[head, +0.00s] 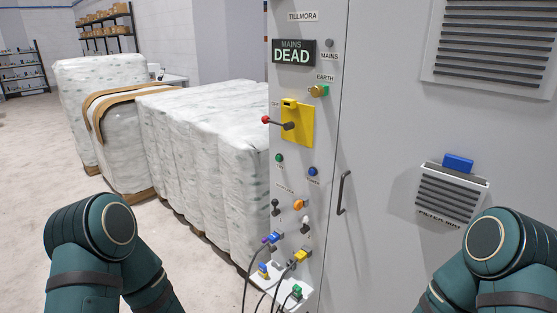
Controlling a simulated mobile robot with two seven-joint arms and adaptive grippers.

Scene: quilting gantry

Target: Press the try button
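A tall grey cabinet carries a control panel (297,130) on its narrow left face. A green round button (279,158) and a blue round button (312,171) sit below the yellow switch plate (297,123). The small labels under both buttons are too blurred to read surely, so I cannot tell which is the try button. My two arms show at the lower left and lower right, apart from the panel. Both grippers are outside the picture.
A red-knobbed lever (267,120) sticks out left of the plate. A sign (293,53) reads "MAINS DEAD". Coloured plugs, including a yellow one (301,255), and dark cables crowd the panel's foot. Wrapped bales (200,150) stand left of the cabinet. The floor at left is clear.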

